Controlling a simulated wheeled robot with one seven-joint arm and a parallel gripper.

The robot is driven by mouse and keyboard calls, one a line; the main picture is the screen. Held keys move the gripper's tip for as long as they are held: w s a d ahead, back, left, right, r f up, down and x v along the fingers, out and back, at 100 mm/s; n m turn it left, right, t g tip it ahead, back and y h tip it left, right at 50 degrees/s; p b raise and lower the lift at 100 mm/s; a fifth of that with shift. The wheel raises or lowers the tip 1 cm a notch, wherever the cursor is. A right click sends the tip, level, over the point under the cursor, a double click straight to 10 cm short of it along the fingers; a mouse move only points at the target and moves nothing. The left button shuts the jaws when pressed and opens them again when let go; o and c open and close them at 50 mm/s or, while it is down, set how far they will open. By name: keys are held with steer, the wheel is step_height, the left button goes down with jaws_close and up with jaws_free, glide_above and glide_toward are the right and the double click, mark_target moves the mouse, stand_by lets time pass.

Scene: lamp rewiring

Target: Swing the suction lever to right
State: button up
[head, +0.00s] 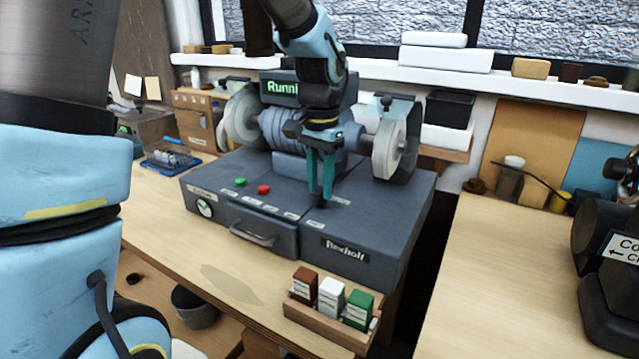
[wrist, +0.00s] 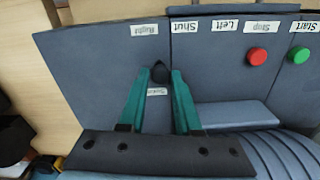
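The suction lever shows as a small black knob (wrist: 159,72) on the grey top of the grinder's base, just above the small "Suction" label (wrist: 157,91) in the wrist view. The "Right" (wrist: 145,29), "Shut" (wrist: 185,27) and "Left" (wrist: 225,25) labels lie along the panel edge. The knob appears closest to the "Right" label, but its exact setting is unclear. My gripper (wrist: 161,72) has one teal fingertip on each side of the knob; contact is unclear. In the head view my gripper (head: 320,194) points straight down and largely hides the lever.
The grinder's display (head: 284,88) begins "Runni". Its right wheel (head: 390,150) stands close beside my gripper. A green button (head: 240,182) and a red button (head: 264,189) sit on the base. A wooden tray (head: 318,335) of small boxes stands in front.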

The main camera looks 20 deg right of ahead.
mark_target(319, 190)
steer(key=o, duration=0.4)
steer(key=shift+c, duration=0.2)
step_height(319, 190, up, 11)
steer(key=b, duration=0.2)
steer(key=shift+a+f, duration=0.1)
steer(key=shift+f, duration=0.05)
stand_by(0.3)
steer(key=a+f+n, duration=0.5)
steer(key=a+f, duration=0.3)
steer(key=a, duration=0.6)
steer(key=s+a+f+n+t, duration=0.1)
steer(key=a+f+n, duration=0.4)
steer(key=a, duration=0.9)
step_height(319, 190, down, 3)
steer(key=shift+s+a+r+n+t, duration=0.2)
steer(key=shift+a+n+t, duration=0.1)
steer(key=shift+n, duration=0.1)
